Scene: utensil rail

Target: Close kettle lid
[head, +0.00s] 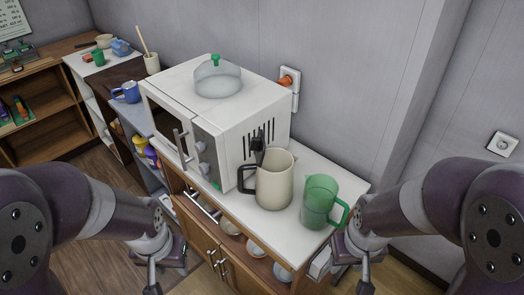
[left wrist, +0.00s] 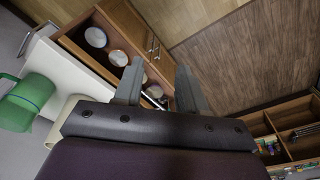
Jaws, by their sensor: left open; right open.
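The kettle (head: 274,182) is cream with a dark handle on its left side. It stands upright on the white counter in front of the microwave. A dark upright piece (head: 258,148) rises at its rim near the handle; it looks like the lid standing open. Part of the kettle shows in the left wrist view (left wrist: 64,108), partly hidden by my gripper. My left gripper (head: 163,272) is open and empty, low and left of the kettle, in front of the cabinet; its fingers also show in the left wrist view (left wrist: 160,88). My right gripper (head: 358,272) is open and empty, low and right of the kettle.
A green jug (head: 320,202) stands right of the kettle, near my right gripper. The white microwave (head: 240,140) behind carries a glass cover with a green knob (head: 218,80). A wall socket (head: 290,82) is behind.

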